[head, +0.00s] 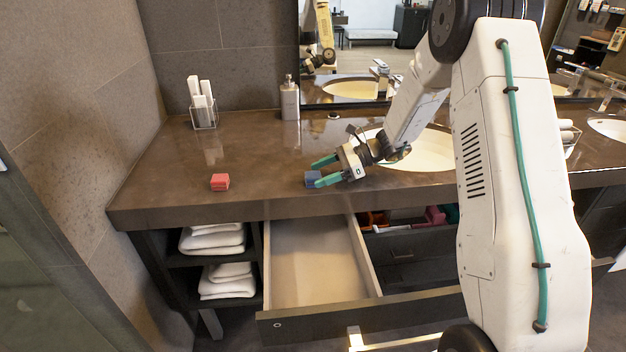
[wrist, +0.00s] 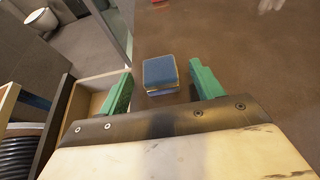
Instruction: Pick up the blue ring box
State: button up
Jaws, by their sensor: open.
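The blue ring box (head: 312,178) sits on the brown vanity counter (head: 262,190), near its front edge. In the wrist view the blue ring box (wrist: 161,74) lies between and slightly ahead of the two green fingers. My gripper (head: 326,171) is open, with a finger on either side of the box in the head view. In the wrist view my gripper (wrist: 160,85) shows clear gaps between each finger and the box. The near finger hides part of the box in the head view.
A red box (head: 220,181) sits on the counter to the left. A soap bottle (head: 289,98) and a clear holder (head: 203,113) stand at the back. An open, empty drawer (head: 312,262) juts out below the counter. A sink basin (head: 425,150) is to the right.

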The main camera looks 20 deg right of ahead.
jog(key=x, duration=0.2)
jog(key=shift+a+f, duration=0.15)
jog(key=shift+a, duration=0.1)
jog(key=c, duration=1)
jog(key=shift+c, duration=0.3)
